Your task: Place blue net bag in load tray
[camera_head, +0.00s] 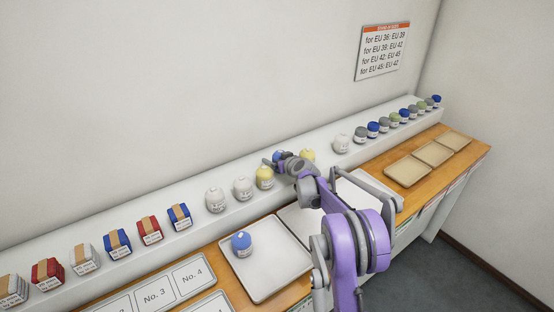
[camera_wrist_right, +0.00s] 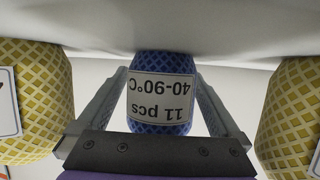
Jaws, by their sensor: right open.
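A blue net bag (camera_wrist_right: 160,92) with a white label reading "11 pcs 40-90°C", upside down in the right wrist view, stands between the fingers of my right gripper (camera_wrist_right: 165,105). The fingers are open on both sides of it. Another blue bag (camera_head: 241,243) stands in a white tray (camera_head: 273,283) on the bench. I cannot tell which tray is the load tray. My left gripper is not in view.
Yellow net bags (camera_wrist_right: 30,100) flank the blue one closely on both sides. The shelf (camera_head: 330,141) also holds white bags, boxes and several small jars. A second white tray (camera_head: 297,222) lies partly under my arm. Beige trays (camera_head: 408,171) stand at the right.

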